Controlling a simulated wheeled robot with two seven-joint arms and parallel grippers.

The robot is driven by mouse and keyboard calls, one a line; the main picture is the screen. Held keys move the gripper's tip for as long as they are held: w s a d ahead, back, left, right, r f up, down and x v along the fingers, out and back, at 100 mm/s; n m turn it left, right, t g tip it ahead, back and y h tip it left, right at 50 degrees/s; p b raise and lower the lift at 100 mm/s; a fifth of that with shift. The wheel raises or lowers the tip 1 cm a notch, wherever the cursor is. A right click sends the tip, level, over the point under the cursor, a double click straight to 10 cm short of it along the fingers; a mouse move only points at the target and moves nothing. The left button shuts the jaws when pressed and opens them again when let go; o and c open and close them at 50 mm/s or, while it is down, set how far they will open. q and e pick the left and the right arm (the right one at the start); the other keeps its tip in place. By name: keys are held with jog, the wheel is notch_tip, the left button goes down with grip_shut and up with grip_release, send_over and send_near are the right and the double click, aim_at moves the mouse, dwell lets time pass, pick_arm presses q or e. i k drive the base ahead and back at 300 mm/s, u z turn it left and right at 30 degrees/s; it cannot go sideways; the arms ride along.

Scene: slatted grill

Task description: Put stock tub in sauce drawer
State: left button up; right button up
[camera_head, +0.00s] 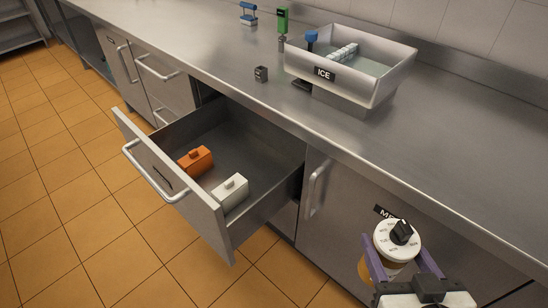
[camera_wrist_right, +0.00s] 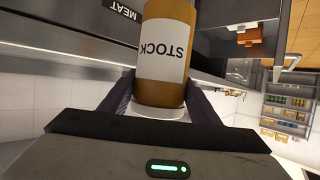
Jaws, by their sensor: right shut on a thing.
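The stock tub (camera_head: 391,247) is a brown-amber container with a white lid and a black dial on top. It shows at the lower right of the head view, in front of the cabinet. Its label reads STOCK in the right wrist view (camera_wrist_right: 165,50), where it appears upside down. My right gripper (camera_head: 402,262) is shut on it, with a purple finger on either side. The sauce drawer (camera_head: 172,190) is pulled open at the left of the tub and apart from it. Inside stand an orange tub (camera_head: 195,161) and a white tub (camera_head: 229,193). My left gripper is not in view.
A steel counter (camera_head: 470,165) runs above the drawer, with an ICE bin (camera_head: 350,80) and a small dark block (camera_head: 261,74) on it. A closed cabinet door with a handle (camera_head: 316,188) lies between drawer and tub. The drawer's right and rear floor is bare.

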aim_at(211, 180)
jog(key=u, duration=0.9)
jog(key=i, duration=1)
